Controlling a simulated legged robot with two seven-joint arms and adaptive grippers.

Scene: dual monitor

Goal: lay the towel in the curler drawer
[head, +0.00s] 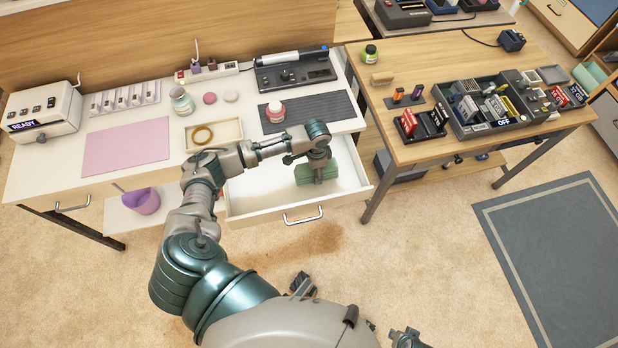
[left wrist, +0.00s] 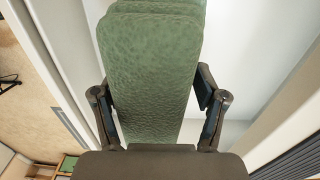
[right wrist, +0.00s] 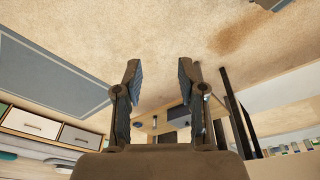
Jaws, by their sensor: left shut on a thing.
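The green folded towel (head: 318,191) is inside the open white drawer (head: 262,208) below the white desk, near the drawer's right end. My left gripper (head: 317,178) reaches down into the drawer and is shut on the towel. In the left wrist view the towel (left wrist: 150,70) stands between the two fingers, with the white drawer interior around it. I cannot tell whether the towel touches the drawer floor. My right gripper (right wrist: 160,85) is open and empty, with its fingers apart, away from the desk over the floor. In the head view it is low, at the bottom edge.
A wooden table (head: 420,152) with an organizer stands to the right. A purple bin (head: 143,201) is under the desk. The drawer's left part is clear.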

